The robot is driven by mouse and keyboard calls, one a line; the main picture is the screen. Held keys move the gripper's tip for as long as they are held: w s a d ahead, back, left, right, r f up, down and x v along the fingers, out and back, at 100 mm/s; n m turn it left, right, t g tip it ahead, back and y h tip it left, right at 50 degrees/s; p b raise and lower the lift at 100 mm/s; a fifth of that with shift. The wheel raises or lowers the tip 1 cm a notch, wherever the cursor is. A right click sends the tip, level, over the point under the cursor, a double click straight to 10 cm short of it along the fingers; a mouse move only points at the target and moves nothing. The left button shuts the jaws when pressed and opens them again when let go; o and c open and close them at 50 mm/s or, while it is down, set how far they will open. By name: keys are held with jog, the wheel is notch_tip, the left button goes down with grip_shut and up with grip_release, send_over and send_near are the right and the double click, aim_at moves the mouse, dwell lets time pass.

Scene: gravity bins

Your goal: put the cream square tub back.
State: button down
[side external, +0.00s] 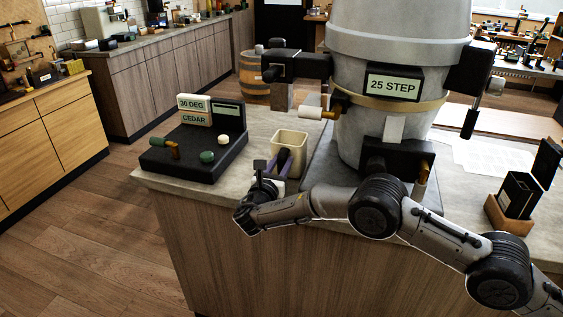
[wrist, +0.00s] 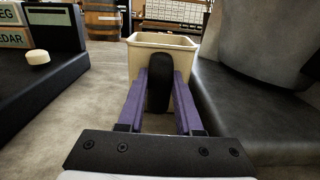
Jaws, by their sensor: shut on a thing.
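The cream square tub (side external: 292,139) stands upright, open at the top, on or just above the grey counter, left of the large grey hopper; I cannot tell whether its base touches. In the wrist view the tub (wrist: 184,45) is straight ahead, with a black upright grip on its near face. My gripper (side external: 283,158), with purple fingers, reaches it from the front. In the wrist view my gripper (wrist: 160,78) has a finger on each side of the black grip and is shut on it. The fingers and grip hide part of the tub's near wall.
The grey hopper (side external: 352,125), labelled 25 STEP, stands on a dark base plate (wrist: 245,110) close right of the tub. A black panel (side external: 190,160) with 30 DEG and CEDAR signs, knobs and a lever is at left. A dark box in a wooden holder (side external: 508,215) is far right.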

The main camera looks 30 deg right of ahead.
jog(key=shift+f, duration=0.1)
jog(key=c, duration=0.5)
grip_release()
jog(key=shift+f, duration=0.1)
jog(key=v, duration=1.4)
